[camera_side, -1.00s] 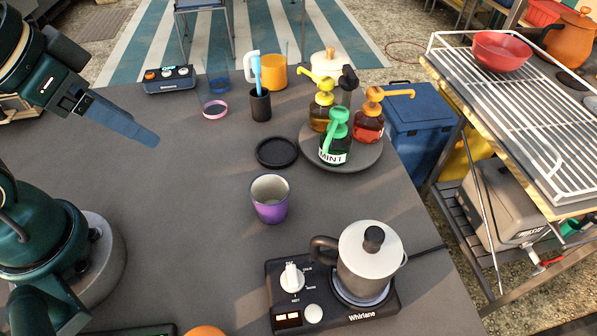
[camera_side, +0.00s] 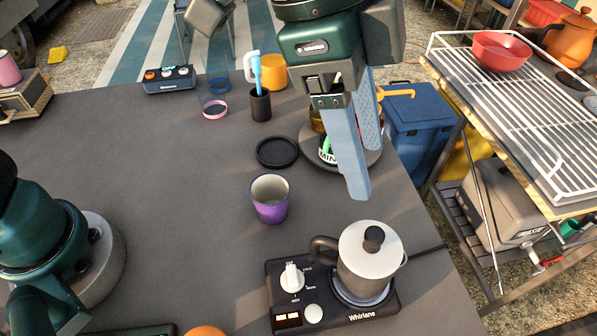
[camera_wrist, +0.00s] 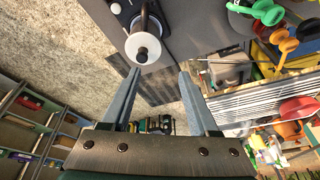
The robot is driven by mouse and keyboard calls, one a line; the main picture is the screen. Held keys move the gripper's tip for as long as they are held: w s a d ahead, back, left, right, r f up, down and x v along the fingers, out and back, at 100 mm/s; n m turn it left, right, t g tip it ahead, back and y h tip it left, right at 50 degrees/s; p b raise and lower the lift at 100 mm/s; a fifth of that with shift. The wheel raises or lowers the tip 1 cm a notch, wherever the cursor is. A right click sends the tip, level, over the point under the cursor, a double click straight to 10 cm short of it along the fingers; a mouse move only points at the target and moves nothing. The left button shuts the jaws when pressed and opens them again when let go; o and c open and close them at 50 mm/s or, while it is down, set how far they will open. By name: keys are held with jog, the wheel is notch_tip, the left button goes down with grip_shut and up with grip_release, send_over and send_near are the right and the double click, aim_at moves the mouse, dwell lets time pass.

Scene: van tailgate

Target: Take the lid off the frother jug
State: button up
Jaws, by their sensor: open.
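The frother jug (camera_side: 362,273) is grey-white with a dark handle on its left side. It stands upright on the black frother base marked Whirlane (camera_side: 289,309). Its pale lid (camera_side: 370,246) sits on top, with a round black knob (camera_side: 373,236). The lid also shows in the wrist view (camera_wrist: 143,48), beyond the fingertips. My gripper (camera_side: 366,172) is open and empty. In the side view it appears above the jug in the picture, clear of the lid, and it hides much of the syrup bottles. In the wrist view its two fingers (camera_wrist: 158,72) are spread apart.
A purple cup (camera_side: 270,199) stands left of and behind the jug. A black disc (camera_side: 277,152) lies behind the cup. A round tray (camera_side: 373,157) holds syrup bottles behind the jug. A dark cable runs right from the base. The table's left middle is clear.

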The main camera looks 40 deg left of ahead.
aim_at(374, 232)
jog(key=shift+m+g+y, duration=0.3)
jog(key=shift+m+g, duration=0.1)
jog(key=shift+m, duration=0.1)
jog(key=s+d+f, duration=0.2)
jog(key=f, duration=0.1)
jog(key=shift+s+d+f, duration=0.1)
jog(key=shift+d+f, duration=0.1)
jog(key=shift+f, duration=0.1)
jog(key=shift+x, duration=2.15)
grip_shut()
